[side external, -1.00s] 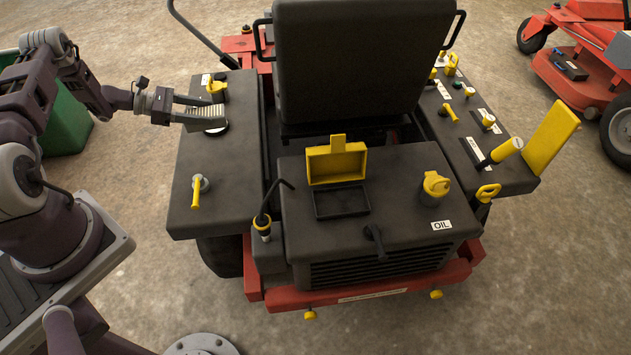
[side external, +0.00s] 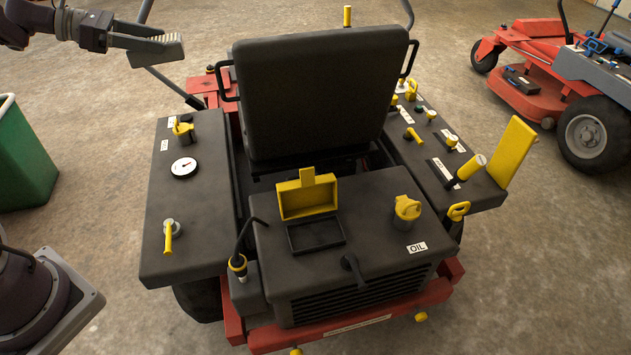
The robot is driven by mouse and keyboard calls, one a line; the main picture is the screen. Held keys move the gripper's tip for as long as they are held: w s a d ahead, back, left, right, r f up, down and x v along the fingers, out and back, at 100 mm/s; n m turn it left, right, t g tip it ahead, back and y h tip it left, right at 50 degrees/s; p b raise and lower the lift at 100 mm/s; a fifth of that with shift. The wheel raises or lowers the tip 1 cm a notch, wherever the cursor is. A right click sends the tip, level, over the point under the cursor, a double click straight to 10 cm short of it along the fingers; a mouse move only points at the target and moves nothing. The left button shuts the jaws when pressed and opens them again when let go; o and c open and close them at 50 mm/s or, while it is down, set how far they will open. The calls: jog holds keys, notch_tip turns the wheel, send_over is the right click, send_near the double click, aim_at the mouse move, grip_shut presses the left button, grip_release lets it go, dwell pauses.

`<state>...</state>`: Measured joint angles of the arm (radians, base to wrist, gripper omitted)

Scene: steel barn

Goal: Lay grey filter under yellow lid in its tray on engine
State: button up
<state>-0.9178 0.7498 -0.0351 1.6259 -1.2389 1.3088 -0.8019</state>
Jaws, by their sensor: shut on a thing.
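The grey filter (side external: 170,48) is pleated and held between the fingers of my gripper (side external: 156,46) at the top left. My gripper is shut on it, in the air and clear of the mower. The black tray (side external: 316,233) lies on top of the engine cover (side external: 374,233), and no filter shows in it. The yellow lid (side external: 308,197) stands raised at the tray's back edge, with its tab pointing up. The filter is well to the left of the tray and behind it.
The black seat back (side external: 320,95) rises behind the engine. The left side panel carries a gauge (side external: 184,167) and yellow handles. A green bin (side external: 22,160) stands at left.

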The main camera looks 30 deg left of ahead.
jog(key=w+d+r, duration=0.2)
jog(key=w+d, duration=0.2)
jog(key=d, duration=0.7)
jog(key=w+d+r, duration=0.1)
jog(key=w+d, duration=0.3)
jog(key=d, duration=0.7)
jog(key=s+d+f, duration=0.2)
jog(key=s+d, duration=0.2)
jog(key=d, duration=0.5)
jog(key=s+d+f, duration=0.3)
jog(key=s+d, duration=0.1)
jog(key=d, duration=0.5)
jog(key=shift+m+h, duration=0.3)
notch_tip(320, 180, down, 36)
jog(key=shift+a+r, duration=0.1)
jog(key=shift+r, duration=0.05)
jog(key=shift+f, duration=0.2)
jog(key=o, duration=1.2)
jog(key=shift+c, duration=0.2)
